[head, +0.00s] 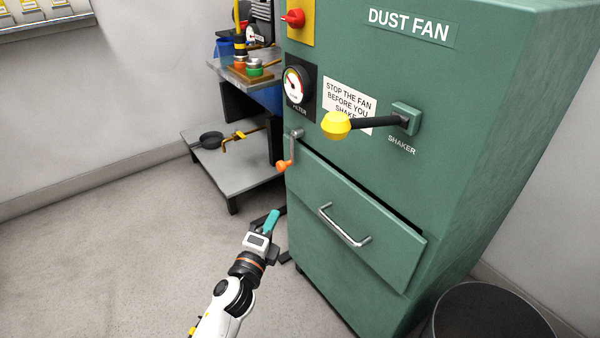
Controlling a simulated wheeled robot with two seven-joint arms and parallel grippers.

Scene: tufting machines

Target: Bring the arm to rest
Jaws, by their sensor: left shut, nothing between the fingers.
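My left arm comes up from the bottom of the head view, white with dark joints and an orange ring. My left gripper (270,224) is at its end, with a teal part showing near the fingers. It is shut and holds nothing. It is in front of the lower left edge of the green dust fan cabinet (470,110), left of the drawer handle (344,226). Whether it touches the cabinet cannot be told. My right gripper is out of view.
The cabinet carries a yellow-knobbed shaker lever (375,123), a gauge (294,85), a red switch (293,18) and an orange-knobbed crank (288,152). A low grey platform (235,168) stands behind. A dark bin (490,318) is lower right. Floor on the left is clear.

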